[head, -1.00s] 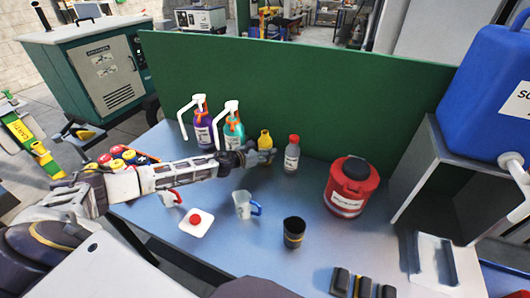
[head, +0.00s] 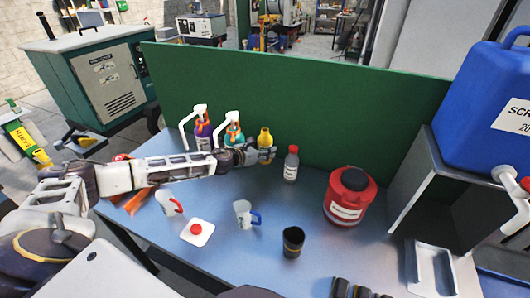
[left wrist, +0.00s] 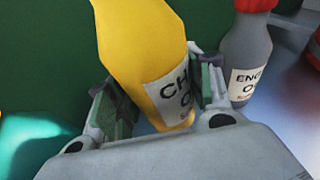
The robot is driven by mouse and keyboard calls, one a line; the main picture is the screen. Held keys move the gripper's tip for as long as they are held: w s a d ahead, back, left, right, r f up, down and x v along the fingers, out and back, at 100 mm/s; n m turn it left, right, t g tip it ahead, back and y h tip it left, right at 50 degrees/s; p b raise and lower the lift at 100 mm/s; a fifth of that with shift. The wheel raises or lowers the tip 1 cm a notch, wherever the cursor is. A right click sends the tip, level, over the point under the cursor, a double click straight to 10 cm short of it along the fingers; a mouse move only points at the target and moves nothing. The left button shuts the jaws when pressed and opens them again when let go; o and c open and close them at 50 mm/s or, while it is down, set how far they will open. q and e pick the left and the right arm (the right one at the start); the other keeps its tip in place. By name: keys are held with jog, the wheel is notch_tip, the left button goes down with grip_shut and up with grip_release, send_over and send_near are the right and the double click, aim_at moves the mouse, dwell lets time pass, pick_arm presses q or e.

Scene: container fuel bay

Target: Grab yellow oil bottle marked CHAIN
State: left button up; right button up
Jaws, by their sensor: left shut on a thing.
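The yellow oil bottle (head: 265,138) stands out at the back of the blue table, near the green panel. In the left wrist view the yellow bottle (left wrist: 147,50) fills the middle, tilted in the picture, with a white label partly reading "CH" and "O". My left gripper (head: 266,155) is shut on its body, with one finger on each side; the left wrist view shows both fingers (left wrist: 160,98) against it. The bottle's base is hidden by the gripper, so I cannot tell whether it touches the table.
A grey bottle with a red cap (head: 291,164) stands close right of the yellow one. Purple (head: 203,130) and teal (head: 234,134) pump bottles stand left. A red can (head: 348,198), jugs (head: 243,213) and a black cup (head: 292,242) stand nearer. The green panel (head: 330,110) rises behind.

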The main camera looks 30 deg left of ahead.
aim_at(265, 143)
pick_arm(q)
jog(key=shift+r+p, duration=0.4)
jog(key=shift+r, duration=0.95)
jog(key=shift+r, duration=0.15)
jog(key=shift+d, duration=0.1)
